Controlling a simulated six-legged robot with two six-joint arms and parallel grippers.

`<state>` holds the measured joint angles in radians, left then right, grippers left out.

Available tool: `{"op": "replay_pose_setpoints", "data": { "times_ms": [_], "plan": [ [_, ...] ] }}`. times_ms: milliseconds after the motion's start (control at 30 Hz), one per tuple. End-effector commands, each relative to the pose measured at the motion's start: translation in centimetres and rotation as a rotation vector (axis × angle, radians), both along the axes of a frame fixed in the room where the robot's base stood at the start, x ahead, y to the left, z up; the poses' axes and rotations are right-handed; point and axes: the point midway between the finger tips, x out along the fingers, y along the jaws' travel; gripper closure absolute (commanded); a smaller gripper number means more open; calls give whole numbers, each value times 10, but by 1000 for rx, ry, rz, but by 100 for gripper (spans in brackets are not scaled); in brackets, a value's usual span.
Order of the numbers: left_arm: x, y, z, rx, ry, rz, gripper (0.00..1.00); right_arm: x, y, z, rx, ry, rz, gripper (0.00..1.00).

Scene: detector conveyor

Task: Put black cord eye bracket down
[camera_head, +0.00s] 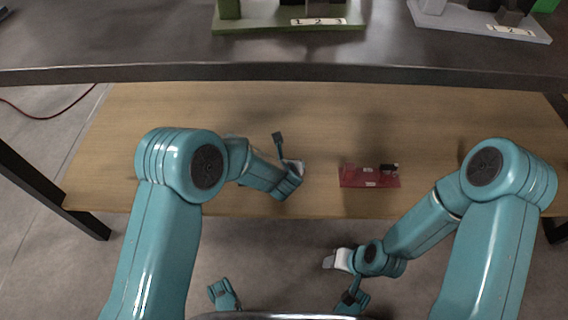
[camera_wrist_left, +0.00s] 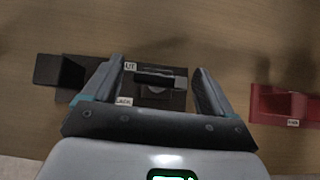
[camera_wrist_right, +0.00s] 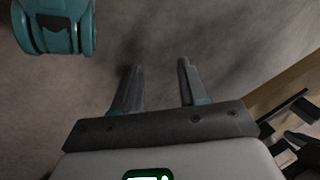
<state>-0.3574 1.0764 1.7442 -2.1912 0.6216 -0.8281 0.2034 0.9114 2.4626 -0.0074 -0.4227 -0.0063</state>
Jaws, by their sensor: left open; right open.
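A black tray (camera_wrist_left: 178,101) with white labels lies on the wooden surface in the left wrist view. A small black piece (camera_wrist_left: 155,78), probably the cord eye bracket, lies across it between my left fingers. My left gripper (camera_wrist_left: 160,82) is open, with a finger on either side of the piece and a visible gap to each. In the head view my left gripper (camera_head: 298,168) is low over the wooden surface, and my arm hides most of the black tray and the piece. My right gripper (camera_wrist_right: 157,85) is open and empty over the floor; it also shows in the head view (camera_head: 330,262).
A red tray (camera_head: 355,181) with a small black part lies right of my left gripper on the wooden surface (camera_head: 470,120). A dark shelf edge (camera_head: 300,72) runs behind, carrying a green fixture (camera_head: 260,22) and a grey fixture (camera_head: 470,25). Wood between trays and shelf is clear.

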Motion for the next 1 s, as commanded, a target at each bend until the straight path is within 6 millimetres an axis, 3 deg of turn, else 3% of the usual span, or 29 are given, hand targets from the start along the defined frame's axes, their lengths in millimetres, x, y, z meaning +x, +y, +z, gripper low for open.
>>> {"op": "replay_pose_setpoints", "data": {
  "times_ms": [167,400,600,1000],
  "plan": [
    [-9,0,15,0,-1,-1,14,-4,1,9,3,14,2,57],
    [-49,-1,56,0,-1,-3,14,-16,3,26,11,55,7,57],
    [-75,0,80,0,-1,-1,14,-24,5,35,16,82,10,57],
    [-85,0,87,0,0,0,14,-28,5,37,18,93,11,57]
  ]
}}
